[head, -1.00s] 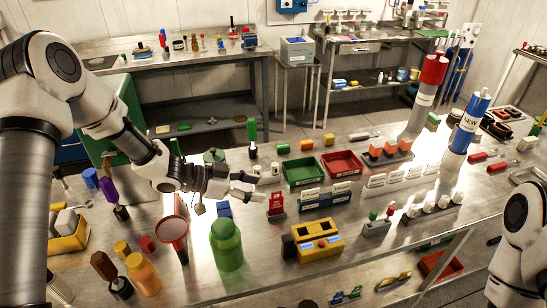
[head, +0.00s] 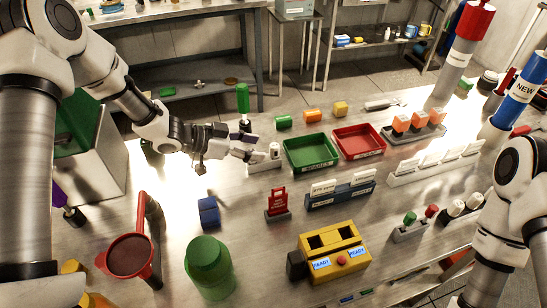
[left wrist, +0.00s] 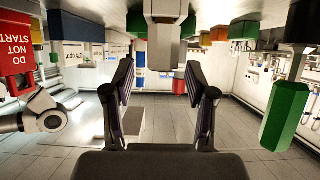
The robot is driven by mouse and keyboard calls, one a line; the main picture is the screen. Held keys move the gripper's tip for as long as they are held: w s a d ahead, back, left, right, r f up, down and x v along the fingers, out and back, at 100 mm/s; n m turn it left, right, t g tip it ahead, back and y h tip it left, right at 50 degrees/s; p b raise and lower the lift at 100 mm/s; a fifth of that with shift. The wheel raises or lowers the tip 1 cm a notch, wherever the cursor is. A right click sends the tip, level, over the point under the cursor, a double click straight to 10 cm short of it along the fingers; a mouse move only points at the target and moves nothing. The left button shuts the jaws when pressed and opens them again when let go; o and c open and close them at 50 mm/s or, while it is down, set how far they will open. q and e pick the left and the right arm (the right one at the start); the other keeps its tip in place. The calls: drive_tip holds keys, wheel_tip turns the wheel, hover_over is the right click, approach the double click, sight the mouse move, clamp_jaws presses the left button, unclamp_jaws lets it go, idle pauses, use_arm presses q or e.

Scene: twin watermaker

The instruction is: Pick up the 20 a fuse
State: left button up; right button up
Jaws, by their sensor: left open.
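A small pale upright piece (head: 275,150), which may be the 20 A fuse, stands in a low white holder (head: 262,166); no rating is readable. My left gripper (head: 254,146) is open and empty, just left of this piece in the head view, with its fingers pointing towards it. The left wrist view is upside down. There a pale grey block (left wrist: 165,45) hangs from the top edge, between and beyond the two open fingers of the left gripper (left wrist: 165,88). My right arm is at the right edge of the head view; its gripper does not show.
A green-handled tool (head: 242,103) stands close behind my left gripper. A green tray (head: 309,166) and a red tray (head: 360,154) lie to the right. A red sign (head: 277,201), blue block (head: 208,211) and yellow tester (head: 333,252) stand nearer.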

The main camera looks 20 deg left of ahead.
sight(274, 145)
use_arm(q)
drive_tip(key=x, duration=0.3)
drive_tip(key=p+x, duration=0.1)
drive_tip(key=x, duration=0.1)
drive_tip(key=shift+w+d+r, duration=0.2)
drive_tip(key=shift+d+r, duration=0.05)
drive_tip(key=shift+d, duration=0.1)
drive_tip(key=shift+w+d+f, duration=0.25)
drive_tip(key=shift+w, duration=0.1)
drive_tip(key=shift+s, duration=0.1)
clamp_jaws()
